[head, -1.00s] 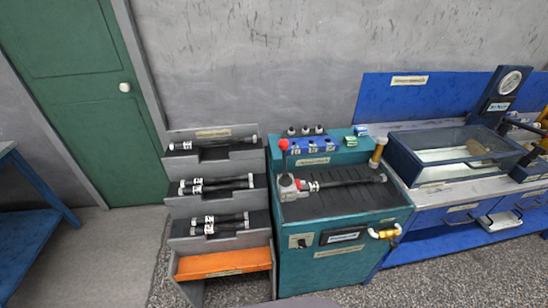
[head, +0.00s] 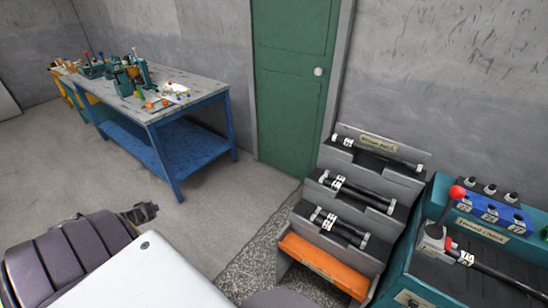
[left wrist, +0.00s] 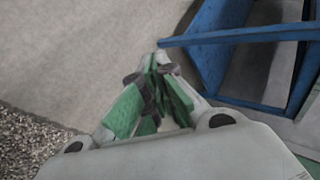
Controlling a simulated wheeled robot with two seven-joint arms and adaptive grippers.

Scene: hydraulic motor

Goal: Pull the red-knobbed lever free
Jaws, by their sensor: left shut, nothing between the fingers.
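The lever with a round red knob (head: 456,192) stands at the left end of the teal bench, at the right of the head view. It rises from a grey clamp block (head: 435,238), where a dark rod (head: 500,275) also lies, cut off by the picture edge. Small red-topped parts also show on the far blue table, too small to tell apart. My left gripper (left wrist: 158,68) shows in the left wrist view, with its green fingers together and empty over the floor, far from the bench. My right gripper is not in view.
A blue workbench (head: 210,100) with small parts and fixtures stands at the back left, by a green door (head: 290,80). A stepped grey rack (head: 335,160) with black rods and an orange tray (head: 325,265) stands left of the teal bench. Floor between is clear.

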